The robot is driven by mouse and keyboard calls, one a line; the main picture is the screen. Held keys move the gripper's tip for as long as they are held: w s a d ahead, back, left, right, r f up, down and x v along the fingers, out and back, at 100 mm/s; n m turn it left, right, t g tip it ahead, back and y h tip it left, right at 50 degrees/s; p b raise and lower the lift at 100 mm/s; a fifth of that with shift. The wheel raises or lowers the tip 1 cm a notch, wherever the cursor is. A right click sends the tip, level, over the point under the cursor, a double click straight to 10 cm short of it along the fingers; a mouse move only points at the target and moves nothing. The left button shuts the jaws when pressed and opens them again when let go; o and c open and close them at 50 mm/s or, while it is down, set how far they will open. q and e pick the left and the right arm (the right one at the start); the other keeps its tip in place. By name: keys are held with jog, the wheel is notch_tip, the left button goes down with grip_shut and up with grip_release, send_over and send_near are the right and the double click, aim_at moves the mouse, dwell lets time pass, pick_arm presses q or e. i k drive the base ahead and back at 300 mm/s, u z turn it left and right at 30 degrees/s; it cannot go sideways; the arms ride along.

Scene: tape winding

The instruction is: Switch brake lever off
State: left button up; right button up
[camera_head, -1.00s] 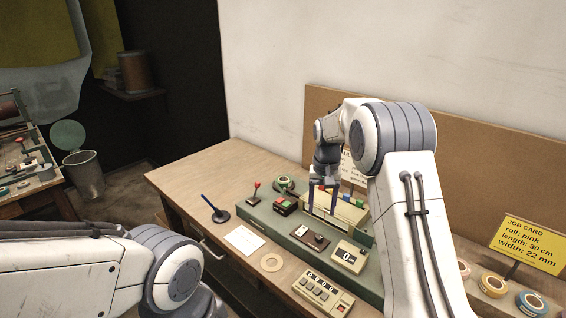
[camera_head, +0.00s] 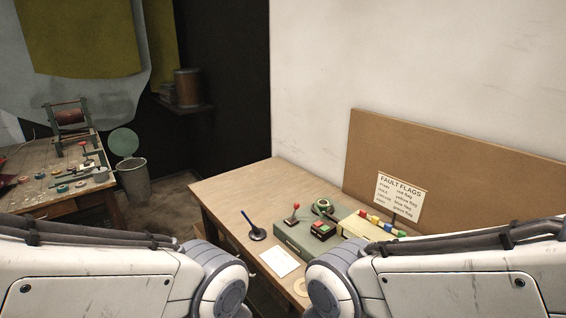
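A small lever with a red knob (camera_head: 294,210) stands upright on the left end of the green-grey machine base (camera_head: 297,238) on the near table. Another red-topped lever (camera_head: 84,148) shows small on the workbench at the far left. I see no label telling which one is the brake lever. My two arms reach in at the lower left and lower right, only as far as their grey joints. Both grippers are out of view. My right arm hides the right part of the machine.
On the wooden table (camera_head: 240,186) are a red and green button box (camera_head: 323,230), a tape roll (camera_head: 323,206), a dark stand with a blue rod (camera_head: 257,233), and a white card (camera_head: 279,261). Coloured flags (camera_head: 375,220) stand below a fault-flags sign (camera_head: 399,197). A bin (camera_head: 133,178) stands between the tables.

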aim_at(296, 205)
jog(key=z, duration=0.05)
jog(key=k, duration=0.65)
jog(key=u, duration=0.65)
jog(key=i, duration=1.65)
jog(key=z, duration=0.6)
